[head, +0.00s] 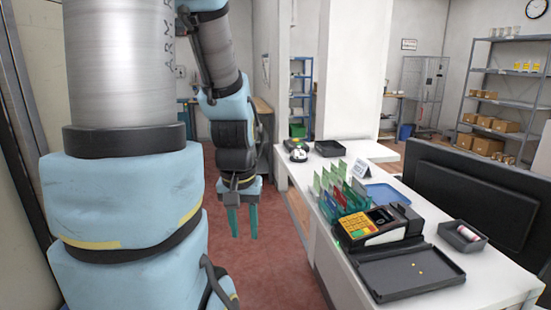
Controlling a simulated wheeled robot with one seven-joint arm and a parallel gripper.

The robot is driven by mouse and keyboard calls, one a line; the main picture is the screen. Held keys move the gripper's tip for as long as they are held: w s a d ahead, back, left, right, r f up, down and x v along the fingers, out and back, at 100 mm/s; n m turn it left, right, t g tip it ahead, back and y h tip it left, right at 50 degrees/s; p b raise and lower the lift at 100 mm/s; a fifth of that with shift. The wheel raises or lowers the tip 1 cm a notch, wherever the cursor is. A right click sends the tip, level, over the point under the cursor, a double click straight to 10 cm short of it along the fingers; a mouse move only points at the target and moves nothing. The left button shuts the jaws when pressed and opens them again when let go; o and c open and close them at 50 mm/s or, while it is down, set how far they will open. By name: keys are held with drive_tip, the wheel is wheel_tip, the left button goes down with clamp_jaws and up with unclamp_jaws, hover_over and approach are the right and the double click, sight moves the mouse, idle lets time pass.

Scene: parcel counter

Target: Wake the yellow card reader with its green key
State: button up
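The yellow card reader (357,226) lies on the white counter (320,215), toward its near left edge, against a black device with a raised back. Its keypad faces up and shows small coloured keys. The green key is too small to pick out surely. My gripper (243,224) hangs with its teal fingers pointing down, to the left of the counter over the red floor. The fingers are apart with nothing between them. The gripper is well clear of the card reader.
A black panel (480,195) rises at the right. The red floor (270,275) left of the counter is clear.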

clamp_jaws()
idle(0.9)
